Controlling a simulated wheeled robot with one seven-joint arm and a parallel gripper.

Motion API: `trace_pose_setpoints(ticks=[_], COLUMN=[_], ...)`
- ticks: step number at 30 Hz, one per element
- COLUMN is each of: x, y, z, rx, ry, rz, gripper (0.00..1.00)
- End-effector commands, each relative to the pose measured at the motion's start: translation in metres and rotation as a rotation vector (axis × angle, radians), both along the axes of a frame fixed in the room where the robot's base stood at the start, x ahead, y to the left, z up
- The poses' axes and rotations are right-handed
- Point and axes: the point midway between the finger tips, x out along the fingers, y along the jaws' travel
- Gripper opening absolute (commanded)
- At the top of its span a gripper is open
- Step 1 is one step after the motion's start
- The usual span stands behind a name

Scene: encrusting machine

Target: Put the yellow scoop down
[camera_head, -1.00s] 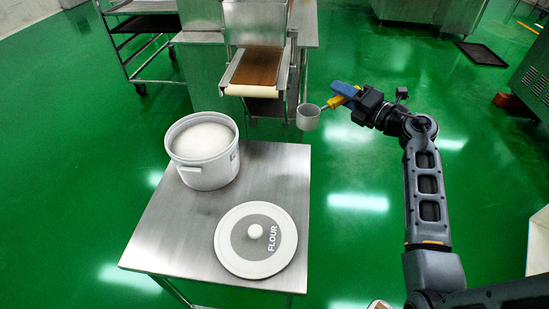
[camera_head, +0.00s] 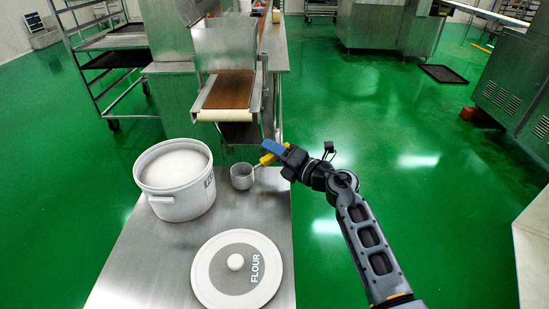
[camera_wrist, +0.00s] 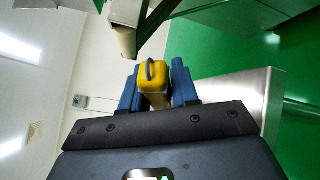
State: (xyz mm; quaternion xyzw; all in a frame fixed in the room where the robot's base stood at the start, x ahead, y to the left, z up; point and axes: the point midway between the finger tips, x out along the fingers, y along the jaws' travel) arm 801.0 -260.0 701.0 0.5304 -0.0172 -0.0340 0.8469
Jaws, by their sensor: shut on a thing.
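The yellow scoop has a yellow handle (camera_head: 268,158) and a grey-white cup (camera_head: 242,177). My gripper (camera_head: 276,150) is shut on the handle, at the far right corner of the steel table (camera_head: 250,215). The cup shows over the table top, to the right of the flour tub; I cannot tell whether it touches the surface. In the wrist view the yellow handle (camera_wrist: 151,76) sits between the two blue fingers, and the cup is hidden.
A white tub of flour (camera_head: 178,205) stands on the table's left side. A round lid marked FLOUR (camera_head: 212,285) lies in front. The machine's conveyor (camera_head: 228,92) is beyond the table. Green floor (camera_head: 400,190) is open to the right.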

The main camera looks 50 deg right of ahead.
Motion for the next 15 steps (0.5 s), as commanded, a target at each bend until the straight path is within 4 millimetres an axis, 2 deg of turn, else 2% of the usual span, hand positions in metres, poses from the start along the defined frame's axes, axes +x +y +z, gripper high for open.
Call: trace_pose_setpoints(ticks=[2, 13, 14, 15], x=[-0.0001, 0.0001, 0.0, -0.0001], y=[-0.0009, -0.0005, -0.0005, -0.0005], z=[-0.0107, -0.0123, -0.0131, -0.0124], rx=[0.0, 0.0, 0.0, 0.0], ry=[-0.001, -0.001, 0.0, 0.0], rz=[-0.002, 0.0, -0.001, -0.001], gripper=[0.0, 0.0, 0.3, 0.34])
